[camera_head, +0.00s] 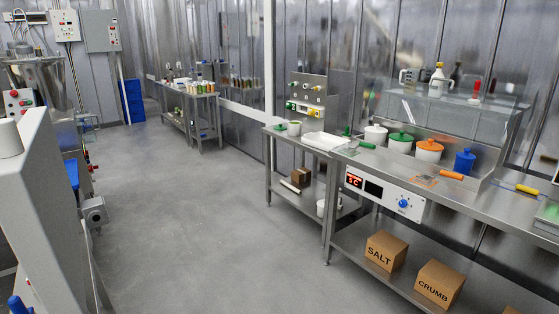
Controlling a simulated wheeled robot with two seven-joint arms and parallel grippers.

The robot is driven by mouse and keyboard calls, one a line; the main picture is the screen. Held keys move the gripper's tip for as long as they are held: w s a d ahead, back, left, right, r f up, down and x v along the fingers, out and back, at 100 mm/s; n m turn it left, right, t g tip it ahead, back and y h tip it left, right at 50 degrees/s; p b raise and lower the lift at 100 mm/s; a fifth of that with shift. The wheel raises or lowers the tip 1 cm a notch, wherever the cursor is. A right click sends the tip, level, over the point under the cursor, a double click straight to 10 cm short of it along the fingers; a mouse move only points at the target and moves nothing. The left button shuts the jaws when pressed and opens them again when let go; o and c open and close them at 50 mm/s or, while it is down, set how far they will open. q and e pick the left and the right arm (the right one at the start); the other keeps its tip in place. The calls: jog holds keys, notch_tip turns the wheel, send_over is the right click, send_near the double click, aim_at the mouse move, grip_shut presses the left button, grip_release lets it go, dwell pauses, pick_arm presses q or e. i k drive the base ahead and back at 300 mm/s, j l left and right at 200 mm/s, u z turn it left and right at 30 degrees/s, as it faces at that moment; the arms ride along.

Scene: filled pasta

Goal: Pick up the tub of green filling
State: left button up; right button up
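A tub with a green lid (401,138) stands on the steel bench at the right, between a white tub (375,135) and an orange-lidded tub (429,150). A small pale container (294,128) with something green beside it stands on the lower table left of the bench. Neither of my grippers is in view.
The steel bench (470,205) runs along the right, with a blue container (464,161) on top and SALT (386,250) and CRUMB (439,285) boxes on its lower shelf. A white tray (325,141) lies at the smaller table's right. Machinery stands left; the grey floor (200,220) between is clear.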

aim_at(295, 127)
jog(key=i, duration=0.95)
jog(key=i+j+u, duration=0.1)
jog(key=i, duration=1.85)
jog(key=i+u, duration=0.1)
jog(key=i, duration=0.85)
jog(key=i+l, duration=0.1)
jog(key=i, duration=0.85)
jog(key=i+l+u, duration=0.1)
jog(key=i, duration=0.85)
